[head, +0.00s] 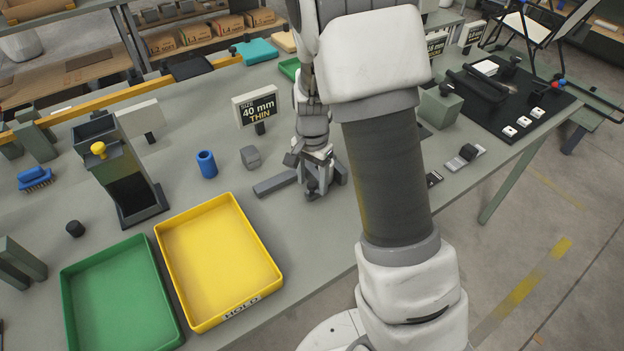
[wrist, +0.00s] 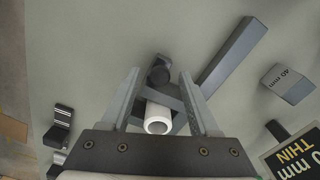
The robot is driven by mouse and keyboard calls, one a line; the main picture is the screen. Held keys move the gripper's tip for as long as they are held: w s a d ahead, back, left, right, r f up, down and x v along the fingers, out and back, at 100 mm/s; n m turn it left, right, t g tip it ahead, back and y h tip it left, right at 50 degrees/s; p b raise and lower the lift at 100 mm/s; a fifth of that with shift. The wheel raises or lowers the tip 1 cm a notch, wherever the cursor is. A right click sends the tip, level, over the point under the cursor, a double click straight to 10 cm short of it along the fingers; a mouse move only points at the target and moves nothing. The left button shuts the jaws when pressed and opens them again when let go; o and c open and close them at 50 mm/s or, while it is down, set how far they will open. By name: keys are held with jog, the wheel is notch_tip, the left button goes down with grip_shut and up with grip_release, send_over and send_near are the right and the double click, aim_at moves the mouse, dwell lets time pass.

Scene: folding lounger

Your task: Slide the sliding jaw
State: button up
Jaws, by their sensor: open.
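A dark grey bar (wrist: 235,52) lies flat on the table and runs under my gripper. In the head view the bar (head: 275,183) sticks out left of the gripper.
A grey 40 mm block (wrist: 288,83), also in the head view (head: 251,157), and a 40 mm THIN sign (head: 257,108) stand nearby. A blue cup (head: 207,164) and a yellow tray (head: 218,262) are left. A small black-and-silver device (head: 465,157) lies right.

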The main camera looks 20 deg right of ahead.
grip_shut()
dwell(0.3)
dwell(1.1)
